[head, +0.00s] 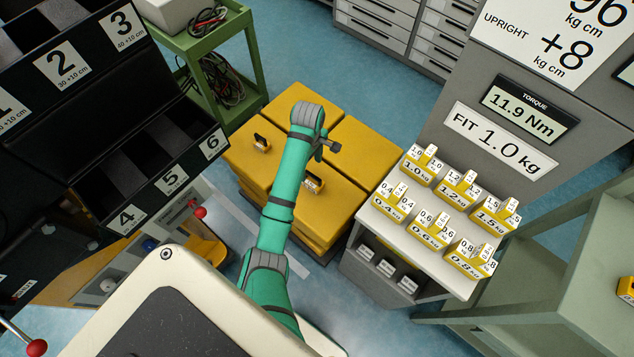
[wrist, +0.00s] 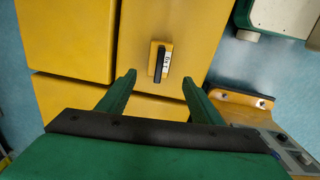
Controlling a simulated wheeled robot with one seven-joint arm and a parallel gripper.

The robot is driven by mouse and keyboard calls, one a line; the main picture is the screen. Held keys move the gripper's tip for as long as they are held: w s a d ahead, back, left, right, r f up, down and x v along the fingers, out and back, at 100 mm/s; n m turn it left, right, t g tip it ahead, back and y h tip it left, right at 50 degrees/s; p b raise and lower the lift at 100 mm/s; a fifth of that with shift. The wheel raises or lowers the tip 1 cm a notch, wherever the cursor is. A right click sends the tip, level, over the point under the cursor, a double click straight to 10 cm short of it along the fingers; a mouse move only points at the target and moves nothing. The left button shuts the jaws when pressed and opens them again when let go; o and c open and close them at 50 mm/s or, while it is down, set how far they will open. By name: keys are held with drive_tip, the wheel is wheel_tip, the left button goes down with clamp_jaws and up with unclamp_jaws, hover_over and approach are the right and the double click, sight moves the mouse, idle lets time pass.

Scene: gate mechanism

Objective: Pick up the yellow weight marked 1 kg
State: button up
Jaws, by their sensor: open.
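A yellow weight marked 1.0 kg (head: 418,169) stands upright at the back left of a group of yellow and white weights on the light shelf (head: 440,283), right of my arm. My gripper (wrist: 157,83) is open and empty in the wrist view. It hangs above big yellow blocks, well left of the shelf. In the wrist view a small yellow piece with a dark bar and a white label (wrist: 160,62) lies on a block, just beyond the fingertips; I cannot surely read the label. The shelf weights are outside the wrist view.
The weights marked 1.2 (head: 458,187) and 0.4 (head: 391,201) stand close beside the 1.0 one. A grey panel (head: 440,120) reading "FIT 1.0 kg" rises behind them. The large yellow blocks (head: 362,150) lie under my arm. A black numbered rack (head: 130,150) is at left.

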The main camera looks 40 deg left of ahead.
sight(311, 175)
wheel_tip(311, 175, down, 5)
drive_tip(key=shift+d, duration=0.15)
drive_tip(key=shift+w+d+f, duration=0.1)
drive_tip(key=shift+d+f, duration=0.05)
drive_tip(key=shift+f, duration=1.25)
drive_tip(key=shift+w+d+f, duration=0.1)
drive_tip(key=shift+d+f, duration=0.05)
drive_tip(key=shift+f, duration=1.25)
drive_tip(key=shift+c, duration=0.6)
clamp_jaws()
